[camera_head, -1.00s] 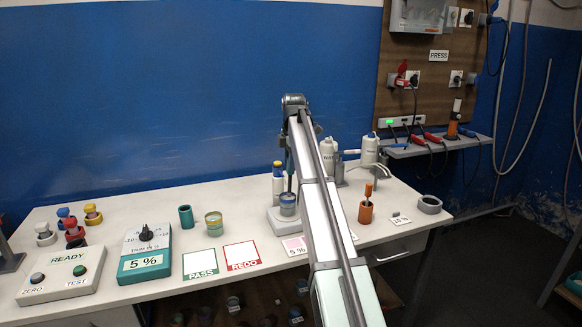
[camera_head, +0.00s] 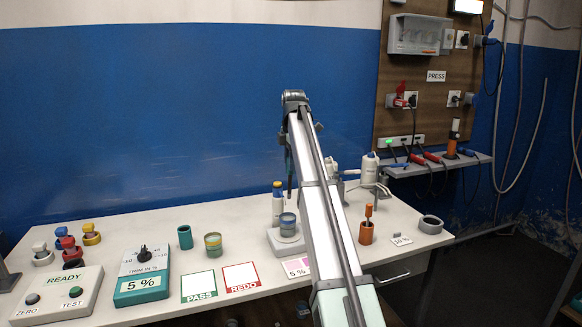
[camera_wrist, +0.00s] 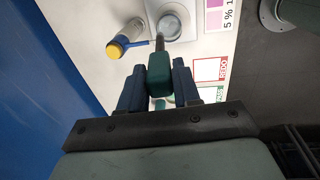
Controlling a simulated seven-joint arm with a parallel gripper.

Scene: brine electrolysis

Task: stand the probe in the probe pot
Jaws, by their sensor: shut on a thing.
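My gripper (camera_wrist: 159,84) is shut on the probe (camera_wrist: 159,66), a teal-handled stick with a dark, thin end. In the wrist view that end points toward a glass cup (camera_wrist: 168,27) on a pale square stand. In the head view the probe (camera_head: 290,178) hangs above this cup (camera_head: 288,226), its lower end clear of the rim. My arm hides most of the gripper there. A teal, open-topped pot (camera_head: 185,238), which looks like the probe pot, stands to the left on the bench. I cannot see inside it.
A banded glass (camera_head: 213,246) stands right of the teal pot. PASS (camera_head: 199,286) and REDO (camera_head: 241,277) cards lie in front. An orange pot (camera_head: 366,232) holding an orange-handled tool stands at right.

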